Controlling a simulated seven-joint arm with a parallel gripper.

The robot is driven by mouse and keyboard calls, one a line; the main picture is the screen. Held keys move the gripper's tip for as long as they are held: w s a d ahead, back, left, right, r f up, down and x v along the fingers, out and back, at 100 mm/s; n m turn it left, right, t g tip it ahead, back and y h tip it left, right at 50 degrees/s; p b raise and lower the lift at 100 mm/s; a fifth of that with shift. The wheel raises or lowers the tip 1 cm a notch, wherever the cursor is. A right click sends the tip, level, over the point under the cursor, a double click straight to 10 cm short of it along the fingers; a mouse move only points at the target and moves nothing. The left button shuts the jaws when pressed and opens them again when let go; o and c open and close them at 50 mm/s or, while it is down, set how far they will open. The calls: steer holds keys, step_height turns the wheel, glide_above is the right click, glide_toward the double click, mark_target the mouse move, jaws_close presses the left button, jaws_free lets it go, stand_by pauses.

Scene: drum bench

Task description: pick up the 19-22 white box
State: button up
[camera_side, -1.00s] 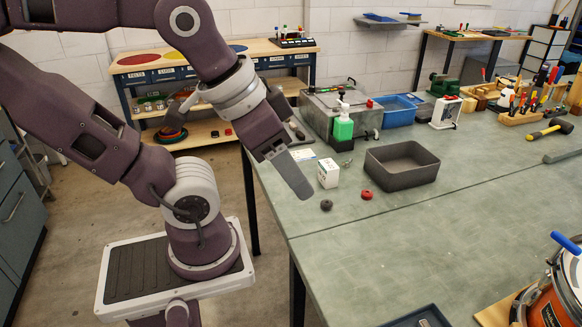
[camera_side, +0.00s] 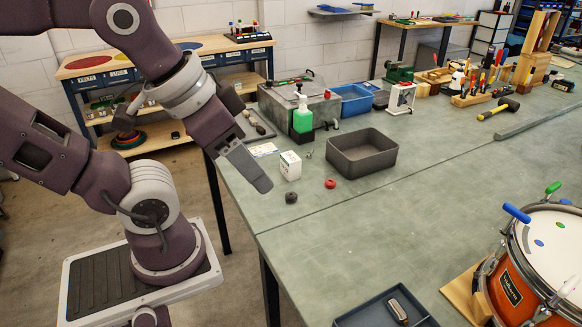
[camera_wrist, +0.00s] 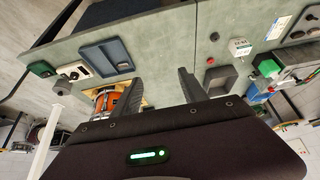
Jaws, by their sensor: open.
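The white box (camera_side: 290,165), with small print and a green mark on its faces, stands upright on the green-grey bench. In the wrist view the white box (camera_wrist: 240,47) shows above and to the right of the fingers. My gripper (camera_side: 262,184) is in front and to the left of the box in the side view, apart from it. In the wrist view my gripper (camera_wrist: 160,92) has its two dark fingers spread, with nothing between them. The side view does not show the finger gap clearly.
A dark grey bin (camera_side: 362,152) stands right of the box. A red piece (camera_side: 330,183) and a black piece (camera_side: 291,197) lie near it. A green bottle (camera_side: 302,117) and a flat white card (camera_side: 263,149) are behind. A drum (camera_side: 530,260) and tray (camera_side: 385,308) are at the front.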

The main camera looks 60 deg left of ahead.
steer(key=shift+o, duration=0.4)
steer(key=shift+o, duration=1)
